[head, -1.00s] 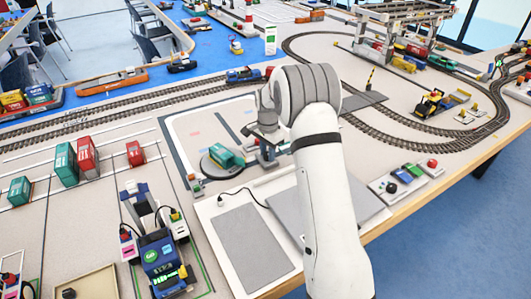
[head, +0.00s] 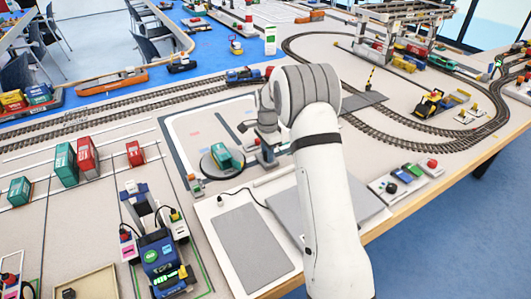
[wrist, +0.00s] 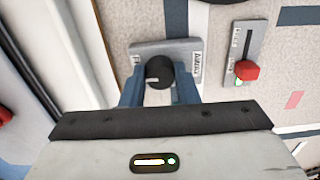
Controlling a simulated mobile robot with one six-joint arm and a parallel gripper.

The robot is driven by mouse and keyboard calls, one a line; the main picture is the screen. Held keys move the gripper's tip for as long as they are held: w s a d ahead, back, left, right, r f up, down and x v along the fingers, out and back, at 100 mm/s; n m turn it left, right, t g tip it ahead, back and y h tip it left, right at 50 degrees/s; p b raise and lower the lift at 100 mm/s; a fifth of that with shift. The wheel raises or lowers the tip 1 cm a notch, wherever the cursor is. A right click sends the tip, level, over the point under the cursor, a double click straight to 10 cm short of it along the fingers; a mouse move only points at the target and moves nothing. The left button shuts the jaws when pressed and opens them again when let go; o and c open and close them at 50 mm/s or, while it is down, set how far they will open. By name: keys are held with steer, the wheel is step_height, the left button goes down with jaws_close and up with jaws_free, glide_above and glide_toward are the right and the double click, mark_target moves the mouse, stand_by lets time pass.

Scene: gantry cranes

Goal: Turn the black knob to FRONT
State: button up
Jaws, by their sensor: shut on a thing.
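The black knob (wrist: 158,72) sits on a grey plate (wrist: 180,47) in the wrist view. A white mark on its rim points to the left of the picture. The plate has a label at each end, too small and turned to read surely. My gripper (wrist: 159,88) has its blue fingers on both sides of the knob and is shut on it.
A red lever (wrist: 246,71) in a slotted plate stands close right of the knob. A turntable (head: 222,174) with a green container (head: 228,159) lies left of my arm. A grey panel (head: 250,250) and a control box with buttons (head: 403,178) lie near the table edge.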

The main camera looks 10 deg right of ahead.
steer(key=o, duration=1)
steer(key=shift+s, duration=0.15)
steer(key=shift+c, duration=0.2)
steer(key=shift+r, duration=0.5)
step_height(320, 180, up, 7)
steer(key=shift+f, duration=0.15)
steer(key=s+r+n+t+p, duration=0.15)
steer(key=s+r+n, duration=0.55)
steer(key=s+r, duration=0.75)
steer(key=s+f+n+t+p, duration=0.1)
steer(key=s+n, duration=0.6)
steer(key=s, duration=1.6)
steer(key=shift+a+n+p, duration=0.3)
steer(key=shift+p, duration=0.3)
